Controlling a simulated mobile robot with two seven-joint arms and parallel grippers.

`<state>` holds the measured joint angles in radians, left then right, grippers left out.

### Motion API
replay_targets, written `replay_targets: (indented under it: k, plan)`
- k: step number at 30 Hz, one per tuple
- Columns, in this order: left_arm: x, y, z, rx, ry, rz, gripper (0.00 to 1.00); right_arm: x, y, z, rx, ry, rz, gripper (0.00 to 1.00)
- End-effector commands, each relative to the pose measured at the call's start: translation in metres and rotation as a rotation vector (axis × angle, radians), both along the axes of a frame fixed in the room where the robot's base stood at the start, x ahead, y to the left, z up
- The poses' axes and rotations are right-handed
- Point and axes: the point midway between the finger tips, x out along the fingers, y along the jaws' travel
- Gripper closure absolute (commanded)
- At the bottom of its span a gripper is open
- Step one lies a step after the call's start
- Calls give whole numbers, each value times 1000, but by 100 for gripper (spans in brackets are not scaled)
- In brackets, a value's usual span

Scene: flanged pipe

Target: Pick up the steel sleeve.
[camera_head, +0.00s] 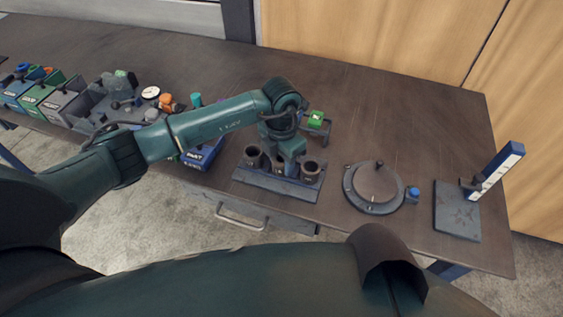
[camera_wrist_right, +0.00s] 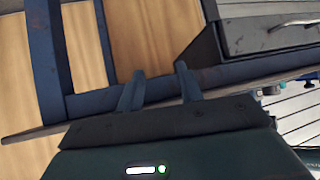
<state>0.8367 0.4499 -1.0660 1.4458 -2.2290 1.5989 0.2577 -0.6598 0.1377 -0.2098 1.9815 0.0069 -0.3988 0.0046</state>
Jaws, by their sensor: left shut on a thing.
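A dark rack (camera_head: 276,187) stands near the front edge of the bench and holds dark, open-topped cylinders. One cylinder (camera_head: 253,157) is at its left and another (camera_head: 310,170) at its right. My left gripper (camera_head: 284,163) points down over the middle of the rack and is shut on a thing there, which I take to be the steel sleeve. Its fingers hide most of that piece, and I cannot tell whether it is clear of the rack. My right gripper (camera_wrist_right: 158,83) is open and empty in the right wrist view, below the bench top.
A round flanged plate (camera_head: 375,187) and a stand with a white-faced upright (camera_head: 497,170) are to the right. A green-topped block (camera_head: 317,119) is behind the rack. Labelled bins (camera_head: 62,102) and a dial gauge (camera_head: 150,93) are at left. The back right of the bench is clear.

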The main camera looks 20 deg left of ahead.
Motion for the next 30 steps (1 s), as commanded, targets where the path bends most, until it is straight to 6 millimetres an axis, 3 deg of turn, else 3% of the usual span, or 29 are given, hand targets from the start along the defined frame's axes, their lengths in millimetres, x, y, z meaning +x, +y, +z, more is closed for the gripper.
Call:
replay_targets:
  k: [3, 13, 24, 30]
  plan:
    - [0, 0, 0, 0, 0, 0, 97, -1, 0, 0, 0, 1, 0, 64]
    - [2, 0, 9, -2, -5, 0, 97, -1, 0, -2, 0, 1, 1, 64]
    - [2, 0, 76, -2, -7, -1, 97, 3, 4, -3, 10, -23, 9, 64]
    - [1, 0, 102, -1, -4, 1, 97, 3, 5, -1, 9, -26, 15, 64]
